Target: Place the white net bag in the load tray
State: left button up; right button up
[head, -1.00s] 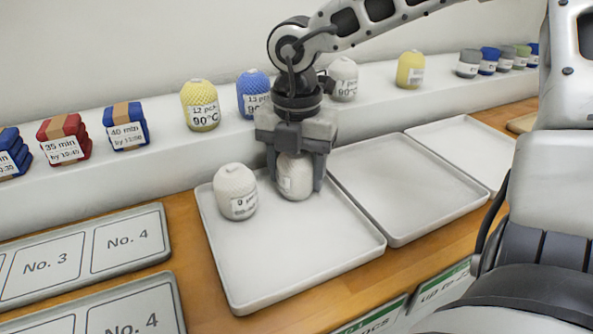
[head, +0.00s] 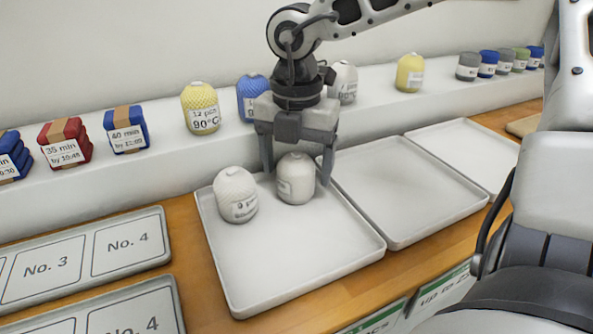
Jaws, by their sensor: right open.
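Two white net bags stand upright in the left white tray, near its back edge. The left bag (head: 236,195) has a label on its front; the right bag (head: 296,179) is close beside it. My right gripper (head: 298,172) is open above the right bag, with its fingers on either side of the bag's top. The white tray (head: 290,255) has a bare front half. A further white net bag (head: 346,82) stands on the shelf, partly hidden by my arm. My left gripper is not in view.
Two more white trays (head: 410,200) (head: 465,150) to the right are empty. The shelf (head: 165,160) behind holds yellow bags (head: 200,107) (head: 410,72), a blue bag (head: 250,97) and folded cloth bundles (head: 126,128). Numbered grey boards (head: 85,250) lie at left.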

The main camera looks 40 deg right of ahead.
aim_at(297, 156)
notch_tip(297, 156, up, 10)
jog(key=shift+f+p, duration=0.1)
jog(key=shift+p, duration=0.35)
jog(key=shift+s, duration=0.1)
